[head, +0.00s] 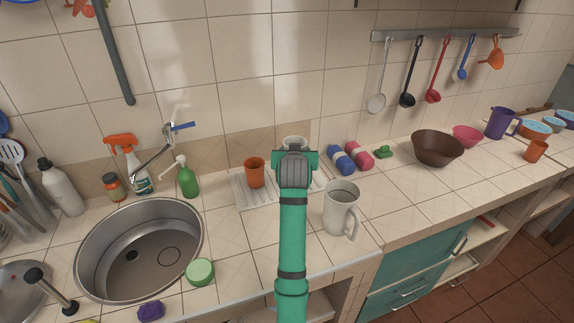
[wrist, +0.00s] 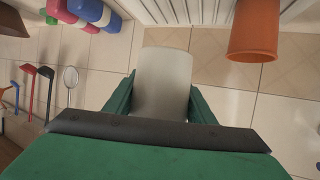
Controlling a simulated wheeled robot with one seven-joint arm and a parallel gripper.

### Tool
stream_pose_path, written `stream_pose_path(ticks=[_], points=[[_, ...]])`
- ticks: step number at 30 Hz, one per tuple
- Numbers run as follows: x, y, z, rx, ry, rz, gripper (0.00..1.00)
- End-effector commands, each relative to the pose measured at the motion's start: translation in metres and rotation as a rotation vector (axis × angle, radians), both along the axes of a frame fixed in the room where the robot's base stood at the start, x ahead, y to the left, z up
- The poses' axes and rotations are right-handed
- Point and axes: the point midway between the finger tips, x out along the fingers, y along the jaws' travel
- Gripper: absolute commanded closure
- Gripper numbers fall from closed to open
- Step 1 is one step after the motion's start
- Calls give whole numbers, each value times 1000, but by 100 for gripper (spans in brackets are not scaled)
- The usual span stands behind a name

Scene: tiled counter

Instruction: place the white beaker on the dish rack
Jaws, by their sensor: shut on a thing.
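The white beaker (wrist: 162,80) is between the two green fingers of my gripper (wrist: 160,98) in the wrist view, and the gripper is shut on it. In the head view only the top of the beaker (head: 294,141) shows behind my gripper (head: 295,158); its lower part is hidden. The white slatted dish rack (head: 243,194) lies on the counter at and around the gripper, partly covered by my arm. The rack (wrist: 185,12) also shows along the top of the wrist view. I cannot tell whether the beaker touches the rack.
An orange cup (head: 254,173) stands on the rack, left of my gripper. A white mug (head: 341,210) stands to the right of my arm. Blue and pink bottles (head: 350,157) lie right of the rack. The sink (head: 140,248) is at the left, with a green soap bottle (head: 187,179) behind.

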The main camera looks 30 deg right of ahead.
Motion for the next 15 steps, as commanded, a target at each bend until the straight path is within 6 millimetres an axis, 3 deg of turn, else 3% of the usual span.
stream_pose_path(ticks=[6, 15], points=[[33, -35, -21, 2, 2, -8, 84], [72, -57, -65, 1, 3, 0, 84]])
